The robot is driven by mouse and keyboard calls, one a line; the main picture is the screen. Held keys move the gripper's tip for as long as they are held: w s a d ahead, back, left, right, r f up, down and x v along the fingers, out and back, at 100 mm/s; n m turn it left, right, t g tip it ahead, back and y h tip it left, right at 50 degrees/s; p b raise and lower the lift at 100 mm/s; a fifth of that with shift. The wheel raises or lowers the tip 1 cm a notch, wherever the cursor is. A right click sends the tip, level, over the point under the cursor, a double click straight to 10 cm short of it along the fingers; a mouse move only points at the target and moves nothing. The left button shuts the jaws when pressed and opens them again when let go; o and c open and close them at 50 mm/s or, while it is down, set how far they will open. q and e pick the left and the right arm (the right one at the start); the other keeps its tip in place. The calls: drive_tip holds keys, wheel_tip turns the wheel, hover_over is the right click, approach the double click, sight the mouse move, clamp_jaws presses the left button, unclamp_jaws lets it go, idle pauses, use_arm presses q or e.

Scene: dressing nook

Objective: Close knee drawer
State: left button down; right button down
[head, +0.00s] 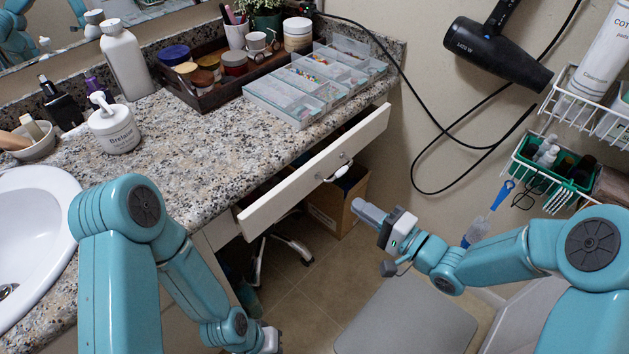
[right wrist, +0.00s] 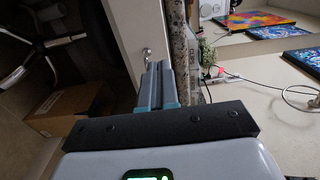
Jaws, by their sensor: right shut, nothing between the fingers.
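The knee drawer (head: 300,185) is pulled out from under the granite counter. Its white front panel stands away from the counter edge, with a dark gap behind it. A small handle (head: 340,171) sits at the middle of the front. My right gripper (head: 362,206) is shut and empty, just in front of the handle and apart from it in the head view. In the right wrist view, its closed fingers (right wrist: 160,80) point toward the white drawer front (right wrist: 130,35) and a small round knob (right wrist: 147,53). My left gripper (head: 268,341) is low at the bottom edge, mostly hidden.
The granite counter (head: 190,160) holds a sink (head: 35,240), bottles, a dark tray and clear organizer boxes (head: 310,90). A cardboard box (head: 338,205) and a chair base (head: 285,245) are below the drawer. A hair dryer (head: 490,55) and wire baskets hang on the right wall.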

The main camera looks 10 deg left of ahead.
sight(308, 173)
drive_tip(key=b+x, duration=0.2)
drive_tip(key=x, duration=1)
drive_tip(key=shift+w+a, duration=0.15)
drive_tip(key=shift+a, duration=0.1)
